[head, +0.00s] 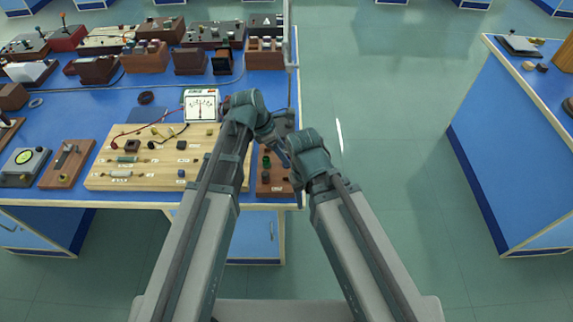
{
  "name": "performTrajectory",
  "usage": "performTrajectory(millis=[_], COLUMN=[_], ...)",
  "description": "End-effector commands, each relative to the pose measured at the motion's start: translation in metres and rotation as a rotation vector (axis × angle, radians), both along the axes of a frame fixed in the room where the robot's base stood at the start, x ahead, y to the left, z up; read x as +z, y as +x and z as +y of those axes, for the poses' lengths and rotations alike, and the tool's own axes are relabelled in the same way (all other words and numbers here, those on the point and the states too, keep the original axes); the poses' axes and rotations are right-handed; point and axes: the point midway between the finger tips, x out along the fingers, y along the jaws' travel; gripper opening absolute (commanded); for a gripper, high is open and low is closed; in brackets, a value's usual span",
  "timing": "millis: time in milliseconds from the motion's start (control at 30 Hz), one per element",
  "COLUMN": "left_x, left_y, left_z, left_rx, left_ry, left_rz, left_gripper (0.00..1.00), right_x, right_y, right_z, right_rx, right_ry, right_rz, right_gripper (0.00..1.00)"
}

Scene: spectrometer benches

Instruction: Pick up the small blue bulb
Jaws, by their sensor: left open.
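My left gripper (283,157) is open, reaching down over the right edge of the left bench beside a small reddish-brown block (269,187). The block carries a few small dark and green round parts. One is a green knob or bulb (267,162), just left of the gripper. I cannot make out a small blue bulb for certain; my left wrist and fingers cover part of the block. My right arm ends beside the block's right side, and its gripper is hidden.
A pale wooden circuit board (150,183) with several components lies left of the block. A white meter (202,106) stands behind it. Another blue bench (500,125) stands at the right, with clear green floor (385,110) between.

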Motion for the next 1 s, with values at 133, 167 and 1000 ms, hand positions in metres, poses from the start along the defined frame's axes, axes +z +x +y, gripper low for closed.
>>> performTrajectory(millis=[133,167,1000], left_x=[-0.016,-0.02,-0.049], left_y=[0.002,0.002,0.005], left_z=[-0.001,-0.002,-0.012], left_rx=[0.0,0.0,0.0], left_ry=[0.0,0.0,0.0], left_rz=[0.0,0.0,0.0], left_gripper=[0.71,0.71,0.21], right_x=[-0.016,-0.02,-0.049], right_y=[0.0,0.0,0.0], right_z=[0.0,0.0,0.0], right_rx=[0.0,0.0,0.0], right_ry=[0.0,0.0,0.0], right_rz=[0.0,0.0,0.0], right_gripper=[0.5,0.5,0.5])
